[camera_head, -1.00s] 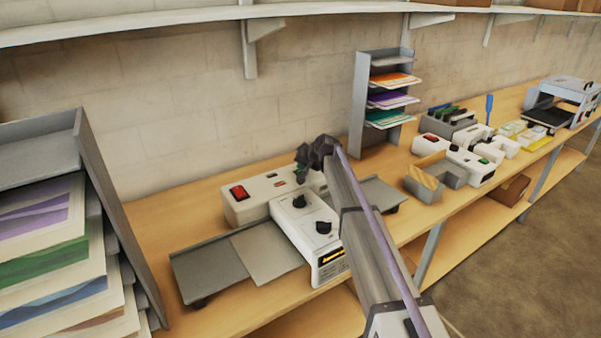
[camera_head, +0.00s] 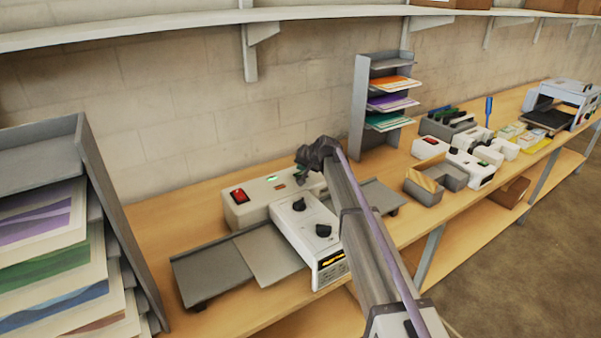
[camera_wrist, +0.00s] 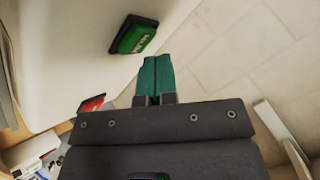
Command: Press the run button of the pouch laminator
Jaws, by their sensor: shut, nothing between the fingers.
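The white pouch laminator (camera_head: 262,213) sits on the bench, with a red rocker switch (camera_head: 238,194), two black knobs and a small bright green spot (camera_head: 271,178) on top. In the wrist view, a green button (camera_wrist: 134,36) with white lettering stands on a white surface; the lettering is too small to read surely. My gripper (camera_wrist: 155,62) has its green fingers shut together and empty. The fingertips are below and right of the button in that view, apart from it. In the head view my gripper (camera_head: 301,170) is over the laminator's back right part, and my arm hides that area.
Grey trays (camera_head: 218,270) extend from the laminator's sides. A grey paper rack (camera_head: 100,200) stands at the left, another (camera_head: 360,105) behind at the right. Several small devices (camera_head: 460,160) fill the bench farther right. A shelf (camera_head: 180,28) runs along the wall above.

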